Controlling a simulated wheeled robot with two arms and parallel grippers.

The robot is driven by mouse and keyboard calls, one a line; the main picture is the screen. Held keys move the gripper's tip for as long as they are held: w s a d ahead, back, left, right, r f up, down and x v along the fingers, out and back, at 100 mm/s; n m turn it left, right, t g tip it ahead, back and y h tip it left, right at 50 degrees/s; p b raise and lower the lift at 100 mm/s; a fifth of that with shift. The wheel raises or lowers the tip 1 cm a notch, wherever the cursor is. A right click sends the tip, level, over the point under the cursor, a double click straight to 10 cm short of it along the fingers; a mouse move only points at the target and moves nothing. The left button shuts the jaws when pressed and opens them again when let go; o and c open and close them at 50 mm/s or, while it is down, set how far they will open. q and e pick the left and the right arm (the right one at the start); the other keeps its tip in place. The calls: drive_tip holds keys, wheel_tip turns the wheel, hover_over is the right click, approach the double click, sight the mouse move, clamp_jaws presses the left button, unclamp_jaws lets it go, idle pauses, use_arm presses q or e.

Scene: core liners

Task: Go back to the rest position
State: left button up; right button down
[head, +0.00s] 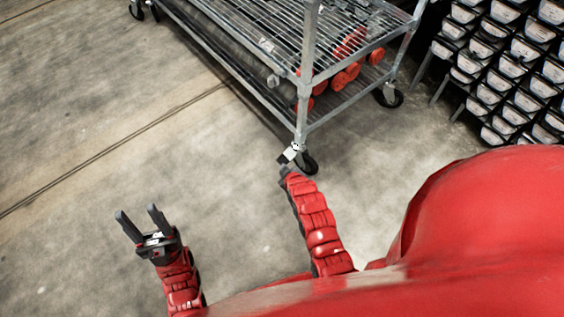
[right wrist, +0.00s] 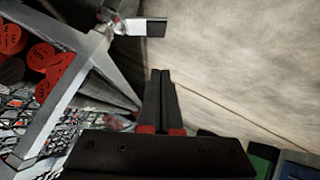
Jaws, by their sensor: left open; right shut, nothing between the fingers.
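My left gripper (head: 137,222) is at the lower left of the head view, its two dark fingers spread apart with nothing between them, over bare floor. My right gripper (head: 287,172) is at the end of the red arm near the middle of the head view, close to the cart's near corner in the picture. In the right wrist view its two dark fingers (right wrist: 161,75) lie together, shut and empty. I cannot tell how far its tips are from the cart.
A metal wire cart (head: 302,75) on casters stands ahead, with red-capped tubes (head: 340,80) on its lower shelf. The tubes also show in the right wrist view (right wrist: 12,38). A rack of labelled boxes (head: 505,65) stands at the right. The concrete floor (head: 70,120) at left is clear.

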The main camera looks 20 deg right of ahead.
drive_tip(key=shift+s+r, duration=0.2)
idle(0.5)
